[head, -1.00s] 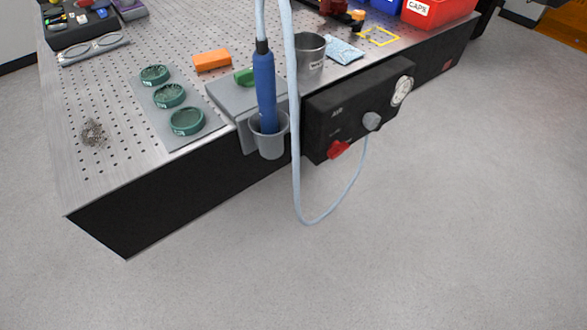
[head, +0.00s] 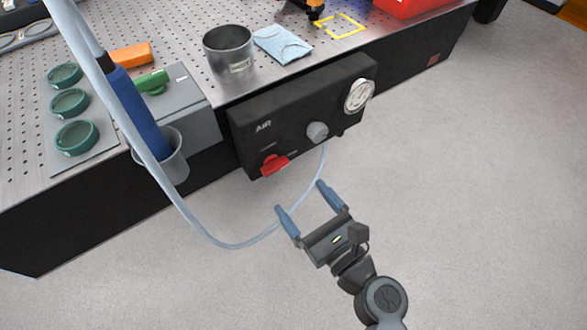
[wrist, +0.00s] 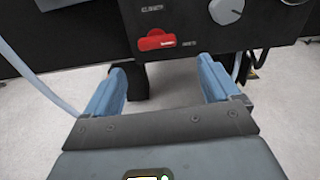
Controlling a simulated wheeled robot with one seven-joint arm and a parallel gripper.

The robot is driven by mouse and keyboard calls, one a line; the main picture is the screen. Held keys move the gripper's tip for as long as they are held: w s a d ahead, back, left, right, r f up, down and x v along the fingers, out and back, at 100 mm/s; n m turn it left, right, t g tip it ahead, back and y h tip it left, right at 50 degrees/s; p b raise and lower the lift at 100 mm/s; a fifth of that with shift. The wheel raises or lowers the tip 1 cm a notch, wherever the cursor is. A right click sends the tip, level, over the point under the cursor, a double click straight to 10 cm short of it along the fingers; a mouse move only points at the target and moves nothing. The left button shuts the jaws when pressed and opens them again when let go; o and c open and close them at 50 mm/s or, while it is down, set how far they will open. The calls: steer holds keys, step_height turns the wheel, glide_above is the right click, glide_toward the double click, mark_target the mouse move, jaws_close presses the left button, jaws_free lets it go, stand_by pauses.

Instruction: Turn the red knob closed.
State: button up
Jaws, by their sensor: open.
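The red knob (head: 274,164) is on the lower left of the front face of a black panel marked AIR (head: 300,118), fixed to the table's edge. In the wrist view the red knob (wrist: 157,41) lies about level, with small lettering around it too small to read surely. My gripper (head: 302,196) has blue fingers spread apart and empty. It is in front of and below the panel, to the right of the knob in the head view. In the wrist view the fingers (wrist: 163,82) point toward the panel, with the knob beyond them, untouched.
A grey knob (head: 317,132) and a round gauge (head: 359,95) sit right of the red knob. A pale blue hose (head: 222,246) loops down under the panel near my gripper. A blue tool (head: 140,112) stands in a grey cup (head: 172,167) at left. Open floor lies in front.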

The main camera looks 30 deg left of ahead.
mark_target(278, 169)
steer(key=x, duration=0.5)
steer(key=r+x, duration=0.1)
steer(key=x, duration=0.2)
steer(key=shift+a, duration=0.45)
steer(key=c, duration=1.1)
steer(key=shift+o, duration=0.2)
steer(key=shift+f, duration=0.1)
